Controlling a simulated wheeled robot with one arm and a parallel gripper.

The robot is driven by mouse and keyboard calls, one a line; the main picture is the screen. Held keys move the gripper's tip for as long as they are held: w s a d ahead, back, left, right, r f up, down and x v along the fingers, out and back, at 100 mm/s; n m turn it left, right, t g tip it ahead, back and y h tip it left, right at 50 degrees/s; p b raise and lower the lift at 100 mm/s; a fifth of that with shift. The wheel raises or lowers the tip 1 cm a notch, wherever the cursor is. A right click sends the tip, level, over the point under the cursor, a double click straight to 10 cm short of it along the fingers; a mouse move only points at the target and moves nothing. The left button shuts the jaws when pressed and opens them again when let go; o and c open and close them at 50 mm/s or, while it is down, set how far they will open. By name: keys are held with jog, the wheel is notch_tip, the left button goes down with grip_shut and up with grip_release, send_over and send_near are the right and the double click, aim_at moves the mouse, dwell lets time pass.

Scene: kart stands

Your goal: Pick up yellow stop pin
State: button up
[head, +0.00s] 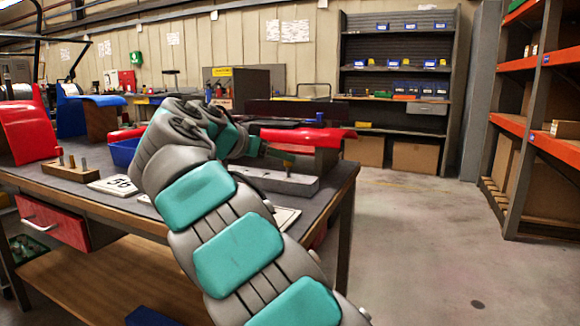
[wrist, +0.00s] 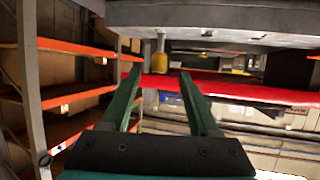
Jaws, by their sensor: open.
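The yellow stop pin (wrist: 160,58) shows in the wrist view, which looks turned over, with the pin pointing down from a grey block (wrist: 225,14). In the head view a small yellow bit of the pin (head: 288,164) shows above the grey block (head: 282,182) near the table's right end. My gripper (wrist: 161,74) is open, its two green fingers apart with the pin in the gap between their tips as seen. Whether the pin lies fully between the fingers or just beyond them I cannot tell. Nothing is held. In the head view my gripper (head: 262,150) is small beside the block.
A red panel (head: 310,138) stands close behind the block. A wooden block with pegs (head: 70,172), a blue bin (head: 124,152) and a number card (head: 114,186) are on the table's left. Orange shelving (head: 530,130) stands at right. The floor between is clear.

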aim_at(288, 166)
jog(key=x, duration=0.5)
jog(key=shift+s+f, duration=0.1)
jog(key=shift+f, duration=0.1)
jog(key=shift+c, duration=0.3)
grip_shut()
